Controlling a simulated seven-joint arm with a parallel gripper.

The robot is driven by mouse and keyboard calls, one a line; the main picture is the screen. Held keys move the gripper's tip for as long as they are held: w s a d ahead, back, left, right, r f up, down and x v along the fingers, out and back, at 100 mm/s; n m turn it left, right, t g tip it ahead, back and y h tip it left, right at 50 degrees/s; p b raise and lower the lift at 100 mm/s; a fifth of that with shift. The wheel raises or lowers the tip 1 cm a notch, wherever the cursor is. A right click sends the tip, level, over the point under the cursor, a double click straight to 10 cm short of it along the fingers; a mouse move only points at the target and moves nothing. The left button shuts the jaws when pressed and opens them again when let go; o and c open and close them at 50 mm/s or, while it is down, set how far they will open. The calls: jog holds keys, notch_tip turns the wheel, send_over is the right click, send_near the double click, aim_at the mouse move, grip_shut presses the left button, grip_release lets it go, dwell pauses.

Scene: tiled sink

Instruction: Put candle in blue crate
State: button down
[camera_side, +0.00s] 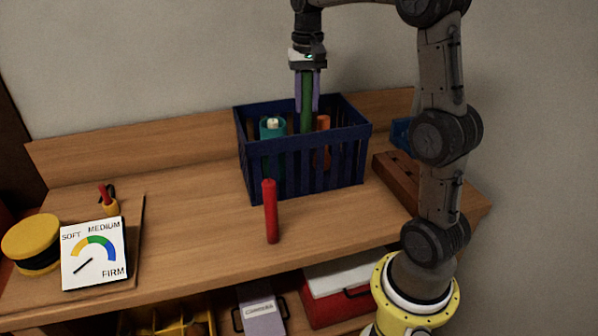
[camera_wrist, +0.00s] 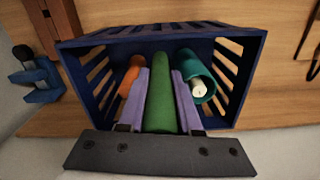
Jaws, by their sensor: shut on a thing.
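My gripper (camera_side: 307,106) points down over the blue crate (camera_side: 305,178), with its purple fingers shut on a green candle (camera_side: 307,122). The green candle is upright, and its lower part is inside the crate, hidden by the slatted wall. I cannot tell whether it touches the floor. In the wrist view, the green candle (camera_wrist: 161,100) lies between an orange candle-like cylinder (camera_wrist: 130,77) and a teal cup (camera_wrist: 195,72) with a white piece in it; both are in the crate. A red candle (camera_side: 270,212) stands upright on the bench in front of the crate.
A dial sign (camera_side: 94,254) and a yellow-topped round item (camera_side: 30,243) stand at the left. A wooden block (camera_side: 398,184) and a blue tool (camera_side: 402,132) are right of the crate.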

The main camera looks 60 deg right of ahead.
notch_tip(320, 180, down, 15)
jog(key=shift+r, duration=0.2)
dwell(0.3)
jog(key=shift+f, duration=0.15)
jog(key=c, duration=0.6)
grip_release()
notch_tip(320, 180, up, 12)
jog(key=shift+a+r, duration=0.1)
jog(key=shift+r, duration=0.05)
jog(key=n+t, duration=0.1)
jog(key=n, duration=0.1)
send_near(306, 153)
jog(key=a+r, duration=0.2)
jog(key=s+a+f+n+t, duration=0.2)
jog(key=s+a+n+t, duration=0.2)
jog(key=s+a+n, duration=0.4)
jog(key=s+a, duration=0.5)
jog(key=s, duration=0.2)
jog(key=shift+a+f+n+t, duration=0.25)
jog(key=shift+f+n+t, duration=0.05)
jog(key=shift+f+n, duration=0.1)
